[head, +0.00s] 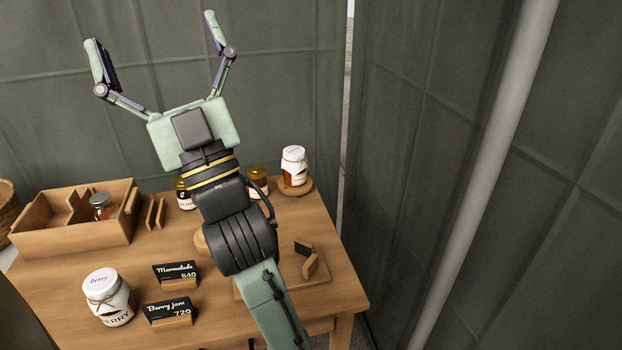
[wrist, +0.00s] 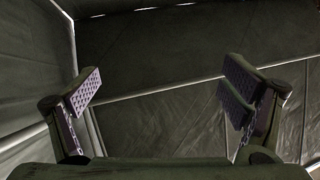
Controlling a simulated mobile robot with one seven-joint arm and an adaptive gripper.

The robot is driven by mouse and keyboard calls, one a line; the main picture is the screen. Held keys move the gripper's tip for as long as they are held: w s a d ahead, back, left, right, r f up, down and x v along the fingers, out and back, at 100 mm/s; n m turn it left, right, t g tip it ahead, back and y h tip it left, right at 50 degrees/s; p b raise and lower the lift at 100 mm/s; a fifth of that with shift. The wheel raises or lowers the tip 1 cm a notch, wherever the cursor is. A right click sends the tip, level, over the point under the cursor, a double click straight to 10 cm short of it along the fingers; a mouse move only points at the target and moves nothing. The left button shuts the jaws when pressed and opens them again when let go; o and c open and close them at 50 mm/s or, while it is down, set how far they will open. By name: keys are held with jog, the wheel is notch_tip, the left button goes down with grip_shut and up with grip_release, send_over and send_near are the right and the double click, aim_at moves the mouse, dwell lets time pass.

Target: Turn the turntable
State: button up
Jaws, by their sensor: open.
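My gripper (head: 157,48) is open and empty, its two fingers spread wide. It is raised above the far edge of the table, in front of the dark cloth wall. In the wrist view the open fingers (wrist: 162,94) have only cloth between them. A round wooden disc (head: 301,188) at the table's far right bears a white-capped jar (head: 294,165). The edge of another round wooden piece (head: 201,242) shows left of my arm, which hides most of it. I cannot tell which of these is the turntable.
The wooden table (head: 142,250) holds a divided wooden box (head: 75,232), a berry jar (head: 107,297), a Marmalade sign (head: 176,272) and a Berry jam sign (head: 169,311). A board (head: 318,279) with small pieces lies right of my arm.

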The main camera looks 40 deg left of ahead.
jog(key=w+a+f+m+t+h, duration=0.2)
jog(key=w+a+m+t+h, duration=0.15)
jog(key=w+a, duration=0.25)
jog(key=m+g+h+p, duration=0.35)
jog(key=m+h, duration=0.45)
jog(key=h, duration=1.2)
send_over(295, 180)
jog(key=s+d, duration=0.4)
jog(key=s, duration=0.1)
notch_tip(295, 180, down, 35)
jog(key=p+x, duration=0.1)
jog(key=x, duration=0.4)
jog(key=p+x, duration=0.1)
jog(key=x, duration=0.4)
jog(key=shift+w+a+p, duration=0.25)
jog(key=shift+w+p, duration=0.1)
jog(key=shift+w, duration=0.1)
jog(key=shift+c, duration=0.4)
jog(key=c, duration=0.8)
